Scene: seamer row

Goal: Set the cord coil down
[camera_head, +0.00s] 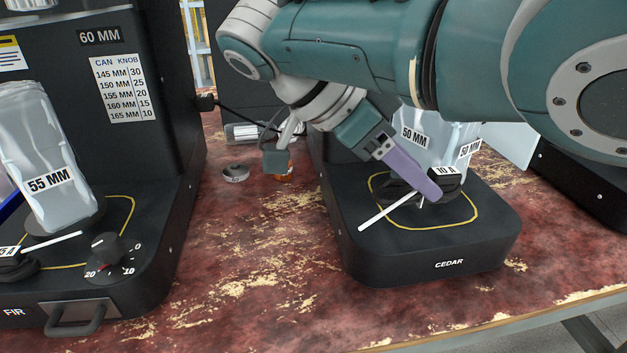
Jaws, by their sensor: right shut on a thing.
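The black cord coil (394,190) with a white "10 A" label (446,171) is low over the dark base of the CEDAR machine (440,248), within the yellow outline. A thin white strip (385,213) sticks out from it toward the lower left. My right gripper (428,190) reaches down from the upper right and is shut on the coil. Its purple finger hides part of the coil. I cannot tell whether the coil touches the base. My left gripper is not in view.
A clear container (435,150) marked "50 MM" stands just behind the coil. At left, the FIR machine (150,230) bears a tilted "55 MM" container (50,165), a dial (107,252) and another black coil labelled "5 A". A small metal disc (235,173) lies on the worn red tabletop (250,270) between machines.

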